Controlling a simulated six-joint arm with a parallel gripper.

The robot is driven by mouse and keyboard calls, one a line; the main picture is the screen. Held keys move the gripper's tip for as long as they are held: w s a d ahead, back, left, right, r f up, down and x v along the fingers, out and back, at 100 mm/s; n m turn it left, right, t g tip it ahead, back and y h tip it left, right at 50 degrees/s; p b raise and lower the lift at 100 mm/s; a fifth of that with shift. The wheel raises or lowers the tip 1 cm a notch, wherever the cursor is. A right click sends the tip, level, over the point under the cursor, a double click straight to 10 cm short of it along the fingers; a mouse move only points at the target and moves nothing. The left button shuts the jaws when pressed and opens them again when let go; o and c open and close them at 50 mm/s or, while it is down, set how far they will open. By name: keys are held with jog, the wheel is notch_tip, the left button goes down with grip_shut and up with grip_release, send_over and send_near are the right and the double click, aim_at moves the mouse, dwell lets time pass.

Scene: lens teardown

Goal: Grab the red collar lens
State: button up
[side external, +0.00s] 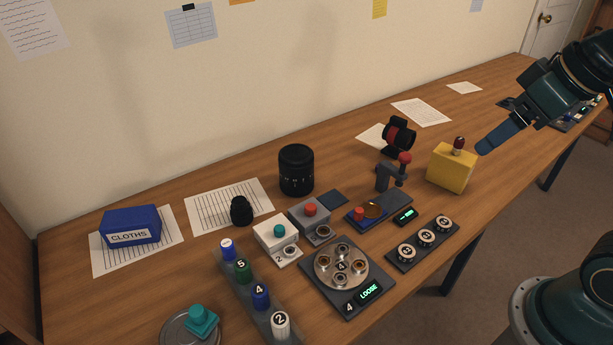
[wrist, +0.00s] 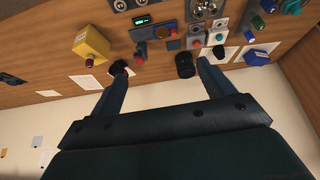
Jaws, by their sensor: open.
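The red collar lens (side external: 398,135), black with a red band, sits tilted on its side at the back of the bench, on or beside a white sheet. In the wrist view it is a small dark and red shape (wrist: 119,69) by the left fingertip, partly hidden by that finger. My gripper (side external: 484,150) is raised in the air at the right of the side view, well apart from the lens. In the wrist view my gripper (wrist: 162,72) has its two fingers wide apart with nothing between them.
A yellow block (side external: 452,168) with a dark red knob stands right of the lens. A grey clamp with a red ball (side external: 386,176) stands just in front of it. A large black lens (side external: 296,171) stands to its left. Dials, switch boxes and numbered jars crowd the front.

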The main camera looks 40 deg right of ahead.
jog(key=w+d+r, duration=0.2)
jog(key=w+d, duration=0.1)
jog(key=w, duration=0.7)
jog(key=n, duration=0.2)
send_over(403, 120)
jog(key=s, duration=0.4)
notch_tip(403, 120, down, 16)
jog(key=shift+w+d+r+g+y, duration=0.15)
jog(key=shift+d+g+y, duration=0.2)
jog(key=shift+g+y, duration=0.05)
jog(key=shift+x, duration=4.25)
